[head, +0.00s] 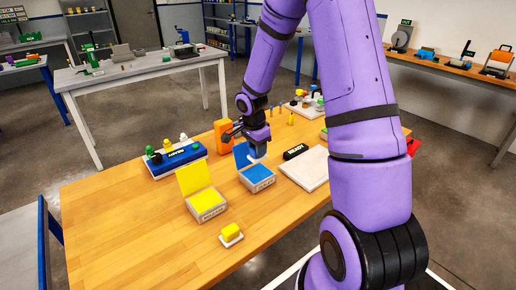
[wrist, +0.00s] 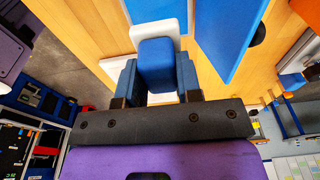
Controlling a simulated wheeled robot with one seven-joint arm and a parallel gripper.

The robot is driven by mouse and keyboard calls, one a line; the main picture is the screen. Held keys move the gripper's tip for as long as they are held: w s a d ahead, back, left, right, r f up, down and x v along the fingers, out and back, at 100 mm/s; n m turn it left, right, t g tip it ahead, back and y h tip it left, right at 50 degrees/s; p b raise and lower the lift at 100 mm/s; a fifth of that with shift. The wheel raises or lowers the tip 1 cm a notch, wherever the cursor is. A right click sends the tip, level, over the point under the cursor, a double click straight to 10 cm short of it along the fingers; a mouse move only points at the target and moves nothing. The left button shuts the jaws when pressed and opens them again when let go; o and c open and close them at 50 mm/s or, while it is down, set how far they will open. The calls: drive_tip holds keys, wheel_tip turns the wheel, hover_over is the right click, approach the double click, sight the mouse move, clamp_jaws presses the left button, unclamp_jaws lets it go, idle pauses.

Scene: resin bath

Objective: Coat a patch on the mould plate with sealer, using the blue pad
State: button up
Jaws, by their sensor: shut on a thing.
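My gripper (head: 258,140) is shut on the blue pad (wrist: 156,62), a blue block with a wider white base. In the wrist view the block sits between the two fingers. In the head view its white base (head: 257,159) shows under my gripper, over or at the open blue box (head: 259,185); I cannot tell whether it touches the blue surface. The box's blue lid (head: 241,154) stands up behind, and also shows in the wrist view (wrist: 225,35). The white plate (head: 306,168), likely the mould plate, lies flat to the right of the box, its right part hidden by my arm.
An open yellow box (head: 208,205) stands left of the blue one. A yellow pad on a white base (head: 231,234) is in front. A blue READY unit (head: 178,160), an orange object (head: 222,135) and a black READY piece (head: 295,152) stand behind. The table's front left is clear.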

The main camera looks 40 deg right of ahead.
drive_tip(key=shift+f, duration=2.95)
drive_tip(key=shift+s+f, duration=0.1)
drive_tip(key=shift+f, duration=0.45)
drive_tip(key=shift+r, duration=3.55)
